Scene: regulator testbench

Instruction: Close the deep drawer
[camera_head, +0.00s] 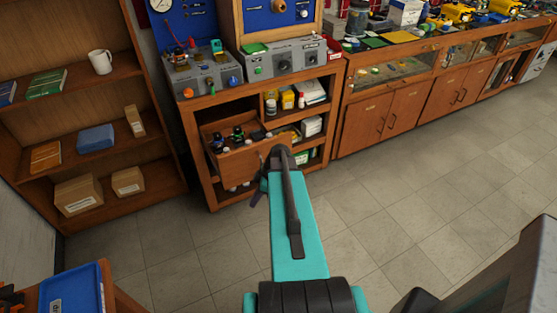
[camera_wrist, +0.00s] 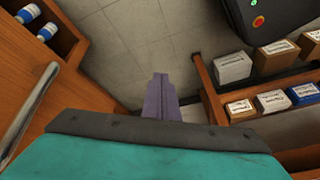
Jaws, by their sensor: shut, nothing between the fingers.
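The deep drawer (camera_head: 240,164) is the wooden drawer in the left part of the testbench, below the grey control boxes. It stands open, and small dark parts show inside it. My arm covers part of its right side. My gripper (camera_head: 258,192) is in front of the bench, close to the drawer front; I cannot tell whether it touches. In the wrist view my gripper's purple fingers (camera_wrist: 161,95) are together with nothing between them. A wooden front with a metal bar handle (camera_wrist: 30,105) is to their left, apart from the fingers.
A bookshelf (camera_head: 90,135) with boxes and books stands left of the bench. Bench shelves beside the drawer hold bottles (camera_head: 287,99) and boxes. Wooden cabinets (camera_head: 385,113) stand to the right. A blue tray (camera_head: 72,292) is at lower left. The tiled floor (camera_head: 390,220) is clear.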

